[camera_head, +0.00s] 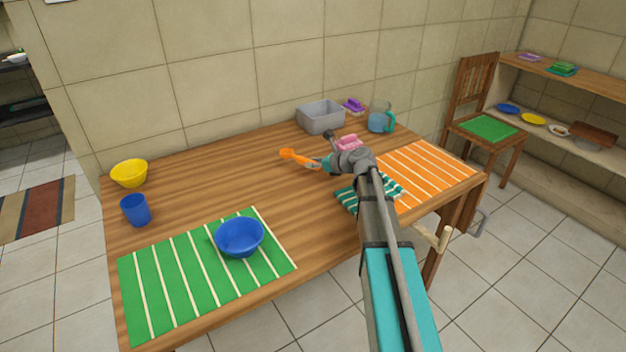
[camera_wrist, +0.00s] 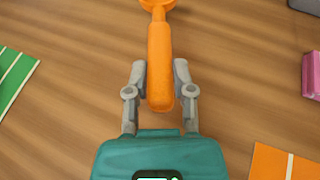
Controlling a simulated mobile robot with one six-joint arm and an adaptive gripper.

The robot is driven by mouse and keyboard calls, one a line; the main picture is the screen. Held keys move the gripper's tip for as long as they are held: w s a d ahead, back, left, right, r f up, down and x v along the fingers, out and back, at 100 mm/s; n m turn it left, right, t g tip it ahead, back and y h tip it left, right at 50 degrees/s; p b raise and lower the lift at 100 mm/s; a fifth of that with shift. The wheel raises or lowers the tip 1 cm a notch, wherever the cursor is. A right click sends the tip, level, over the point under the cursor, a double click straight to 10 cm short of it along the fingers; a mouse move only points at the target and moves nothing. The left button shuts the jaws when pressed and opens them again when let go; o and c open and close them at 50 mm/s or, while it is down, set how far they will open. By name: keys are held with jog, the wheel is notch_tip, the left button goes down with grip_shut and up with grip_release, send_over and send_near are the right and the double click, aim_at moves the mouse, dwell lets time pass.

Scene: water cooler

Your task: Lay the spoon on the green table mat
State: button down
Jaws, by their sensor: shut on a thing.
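The orange spoon (camera_head: 300,158) is at the middle of the wooden table in the head view, its bowl pointing left, away from my gripper. In the wrist view the spoon (camera_wrist: 160,62) points up the picture, with its handle end between my fingers. My gripper (camera_head: 325,162) is shut on the handle; it also shows in the wrist view (camera_wrist: 160,82). I cannot tell whether the spoon touches the table. The green table mat (camera_head: 155,285) with white stripes lies at the table's front left. A corner of the mat (camera_wrist: 14,78) shows at the wrist view's left edge.
A blue bowl (camera_head: 239,238) stands on the green mat's right part. A blue cup (camera_head: 136,210) and yellow bowl (camera_head: 129,173) stand behind the mat. An orange mat (camera_head: 425,175), striped cloth (camera_head: 348,197), grey bin (camera_head: 320,117) and pitcher (camera_head: 380,118) are right. The table's middle left is clear.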

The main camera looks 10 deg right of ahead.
aim_at(312, 178)
jog(key=shift+w+f+b, duration=0.3)
jog(key=shift+w+f, duration=0.25)
jog(key=shift+f, duration=0.1)
jog(key=shift+w+a+f+b, duration=0.1)
jog(key=shift+w+f+b, duration=0.3)
jog(key=shift+f+b, duration=0.2)
notch_tip(312, 178, down, 3)
jog(key=b, duration=0.3)
jog(key=shift+r, duration=0.1)
jog(key=shift+c, duration=2.4)
grip_release()
